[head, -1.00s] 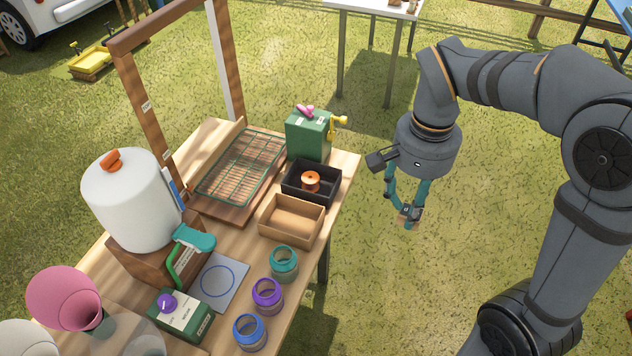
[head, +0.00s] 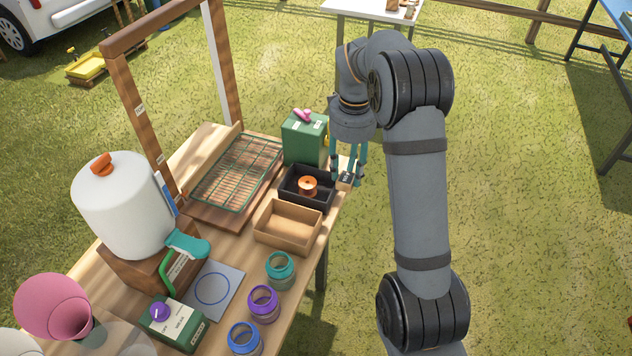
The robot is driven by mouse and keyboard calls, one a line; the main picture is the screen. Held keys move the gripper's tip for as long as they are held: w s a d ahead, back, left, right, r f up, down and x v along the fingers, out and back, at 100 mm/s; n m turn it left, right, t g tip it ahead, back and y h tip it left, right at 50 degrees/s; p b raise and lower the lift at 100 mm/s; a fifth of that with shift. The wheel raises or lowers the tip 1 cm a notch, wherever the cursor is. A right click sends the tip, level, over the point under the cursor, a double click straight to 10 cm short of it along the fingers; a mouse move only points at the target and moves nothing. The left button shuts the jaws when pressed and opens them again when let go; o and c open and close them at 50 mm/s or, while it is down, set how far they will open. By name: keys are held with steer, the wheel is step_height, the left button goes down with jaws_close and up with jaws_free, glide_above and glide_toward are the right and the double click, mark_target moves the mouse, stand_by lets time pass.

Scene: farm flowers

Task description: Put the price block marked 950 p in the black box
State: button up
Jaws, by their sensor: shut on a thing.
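The black box (head: 286,201) stands on the wooden table and holds an orange spool. My gripper (head: 347,177) is just right of the box, by the table's right edge. Its teal fingers are shut on a small block (head: 346,181) with a dark face and a tan side. Its marking is too small to read, so I cannot tell whether it says 950 p. The block looks beside the box, not in it; its exact height over the table is unclear.
An open tan box (head: 268,240) stands in front of the black box. A green box with a crank (head: 303,138) is behind it, close to my gripper. A wire rack (head: 237,172) lies to the left. Several jars (head: 263,302) line the front edge.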

steer(key=w+a+f+p, duration=0.5)
steer(key=a+f, duration=0.2)
steer(key=f, duration=0.2)
steer(key=shift+w+f, duration=0.2)
steer(key=shift+w, duration=0.2)
steer(key=shift+f+b, duration=0.4)
steer(key=shift+b, duration=0.15)
steer(key=shift+f, duration=0.1)
steer(key=o, duration=1)
steer(key=shift+o, duration=0.3)
